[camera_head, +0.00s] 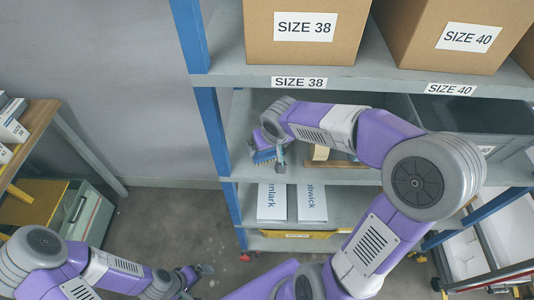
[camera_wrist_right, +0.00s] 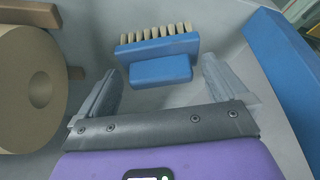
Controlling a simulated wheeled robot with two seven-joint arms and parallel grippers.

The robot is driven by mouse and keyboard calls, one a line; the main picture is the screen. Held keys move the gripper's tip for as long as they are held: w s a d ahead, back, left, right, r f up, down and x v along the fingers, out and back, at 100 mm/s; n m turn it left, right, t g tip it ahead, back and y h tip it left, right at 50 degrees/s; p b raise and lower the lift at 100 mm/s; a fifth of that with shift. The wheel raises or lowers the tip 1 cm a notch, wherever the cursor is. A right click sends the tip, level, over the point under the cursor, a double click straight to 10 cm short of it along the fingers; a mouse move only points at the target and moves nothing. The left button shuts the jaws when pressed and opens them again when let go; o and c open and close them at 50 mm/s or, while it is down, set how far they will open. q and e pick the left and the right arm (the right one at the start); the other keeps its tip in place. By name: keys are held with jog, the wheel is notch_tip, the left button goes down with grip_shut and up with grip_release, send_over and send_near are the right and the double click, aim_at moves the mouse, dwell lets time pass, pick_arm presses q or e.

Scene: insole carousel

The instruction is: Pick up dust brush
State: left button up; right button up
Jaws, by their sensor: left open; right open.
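The dust brush (camera_wrist_right: 158,50) has a blue body and a row of pale bristles along its far side in the right wrist view. It lies on a grey shelf. My right gripper (camera_wrist_right: 163,88) is open, its two fingers apart, with the brush's blue handle block just ahead between the fingertips. No grip on it shows. In the head view a blue bit of the brush (camera_head: 263,156) shows by my right gripper (camera_head: 272,150) at the left end of the middle shelf. My left gripper (camera_head: 200,271) is open and empty, low over the floor.
A brown cardboard roll (camera_wrist_right: 28,88) lies left of the brush. A blue shelf post (camera_wrist_right: 285,75) stands close on the right. Boxes marked SIZE 38 (camera_head: 305,30) and SIZE 40 (camera_head: 425,35) stand on the shelf above. White boxes (camera_head: 272,203) sit on the shelf below.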

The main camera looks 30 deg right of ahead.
jog(key=c, duration=1.1)
jog(key=shift+r, duration=0.15)
jog(key=shift+r+p, duration=0.3)
jog(key=shift+r, duration=0.3)
jog(key=shift+s+r, duration=0.15)
jog(key=shift+s, duration=0.1)
jog(key=s+a+b, duration=0.2)
jog(key=s, duration=1.5)
jog(key=shift+s+a, duration=0.15)
jog(key=shift+a, duration=0.25)
